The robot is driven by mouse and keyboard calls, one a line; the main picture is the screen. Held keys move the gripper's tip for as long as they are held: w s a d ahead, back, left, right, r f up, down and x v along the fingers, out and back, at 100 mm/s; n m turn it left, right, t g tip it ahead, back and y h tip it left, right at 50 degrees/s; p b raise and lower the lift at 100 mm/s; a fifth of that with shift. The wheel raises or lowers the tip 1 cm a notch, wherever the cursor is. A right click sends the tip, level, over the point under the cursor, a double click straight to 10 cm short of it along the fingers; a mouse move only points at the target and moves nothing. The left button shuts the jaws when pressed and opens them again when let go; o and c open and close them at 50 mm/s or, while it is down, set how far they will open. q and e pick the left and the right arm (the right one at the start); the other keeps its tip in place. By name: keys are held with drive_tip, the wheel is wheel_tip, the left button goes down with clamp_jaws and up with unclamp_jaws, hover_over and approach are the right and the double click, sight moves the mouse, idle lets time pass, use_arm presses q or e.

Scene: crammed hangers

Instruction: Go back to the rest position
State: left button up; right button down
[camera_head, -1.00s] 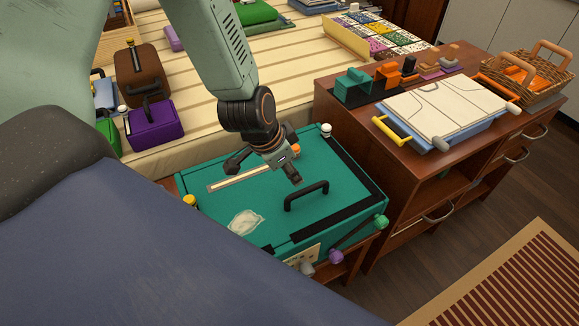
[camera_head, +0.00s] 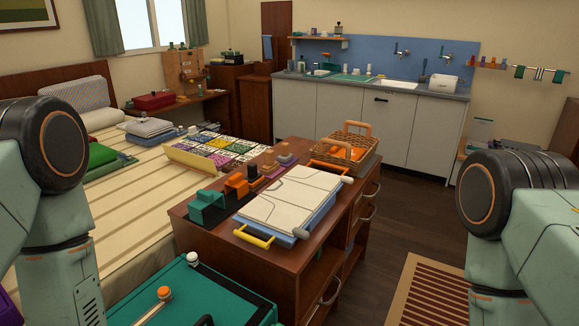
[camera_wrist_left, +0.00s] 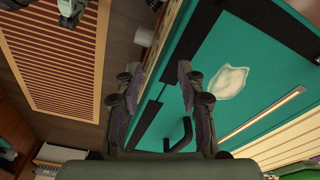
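My left gripper (camera_wrist_left: 160,85) is open and empty in the left wrist view, its two dark fingers spread apart. Below it is a teal case (camera_wrist_left: 260,40) with a black handle (camera_wrist_left: 180,134); the gripper appears apart from the handle. In the head view only the case's far part (camera_head: 225,300) shows, at the bottom edge. My arm links stand at the left and right sides of the head view, with both grippers out of that view. My right gripper cannot be made out in either view.
A wooden cabinet (camera_head: 188,236) holds a white-topped case (camera_head: 290,204) and a wicker basket (camera_head: 352,158). The bed (camera_head: 135,200) is at the left. A kitchen counter (camera_head: 345,110) runs along the back. The floor (camera_head: 410,222) and a striped rug (camera_head: 428,290) look open.

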use_arm(q)
drive_tip(key=s+f+n+g+b, duration=0.1)
drive_tip(key=s+f+n+b, duration=0.1)
drive_tip(key=s+f+b, duration=0.2)
drive_tip(key=s+d+f, duration=0.1)
drive_tip(key=s+f, duration=0.2)
drive_tip(key=s, duration=0.2)
drive_tip(key=shift+b, duration=0.4)
drive_tip(key=shift+w, duration=0.1)
idle(0.4)
